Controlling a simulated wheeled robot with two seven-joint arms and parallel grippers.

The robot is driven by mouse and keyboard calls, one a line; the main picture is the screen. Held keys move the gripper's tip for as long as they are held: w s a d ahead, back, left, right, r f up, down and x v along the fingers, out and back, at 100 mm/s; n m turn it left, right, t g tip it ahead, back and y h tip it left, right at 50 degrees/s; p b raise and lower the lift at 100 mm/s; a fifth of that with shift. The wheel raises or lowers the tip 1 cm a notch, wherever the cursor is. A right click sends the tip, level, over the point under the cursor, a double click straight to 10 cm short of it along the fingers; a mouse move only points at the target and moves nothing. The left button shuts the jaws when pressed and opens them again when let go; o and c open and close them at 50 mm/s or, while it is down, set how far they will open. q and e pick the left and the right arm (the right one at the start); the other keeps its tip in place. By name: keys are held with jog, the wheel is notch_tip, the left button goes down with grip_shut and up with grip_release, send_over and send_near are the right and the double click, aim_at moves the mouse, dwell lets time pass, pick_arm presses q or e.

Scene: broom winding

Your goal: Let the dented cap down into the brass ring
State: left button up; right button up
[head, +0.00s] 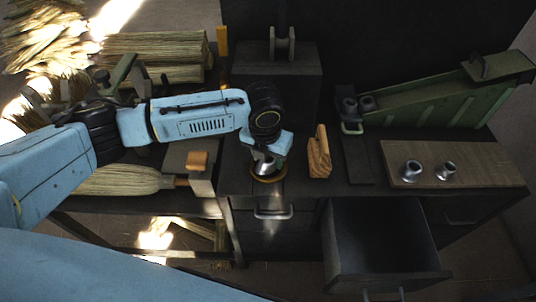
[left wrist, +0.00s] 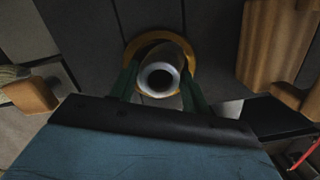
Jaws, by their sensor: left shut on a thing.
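A silver metal cap (head: 264,164) is in my left gripper (head: 268,158), which is shut on it. In the left wrist view the cap (left wrist: 158,72) shows its round dark opening between the two green fingers. I cannot make out a dent. The brass ring (head: 267,179) lies on the dark bench top under the gripper. In the left wrist view the ring (left wrist: 140,42) shows as an arc behind the cap, which hides its middle. I cannot tell whether the cap is inside the ring or just above it. My right gripper is not in view.
A wooden block (head: 319,154) stands close right of the gripper. Two silver pieces (head: 411,170) (head: 446,171) stand on a wooden board (head: 490,165) at the right. A drawer (head: 385,274) hangs open in front. A broom head (head: 120,180) lies at the left.

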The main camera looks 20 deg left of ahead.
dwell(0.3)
pick_arm(q)
jog(key=o, duration=1)
notch_tip(320, 180, up, 8)
jog(key=p, duration=0.8)
jog(key=shift+p, duration=0.4)
dwell(0.7)
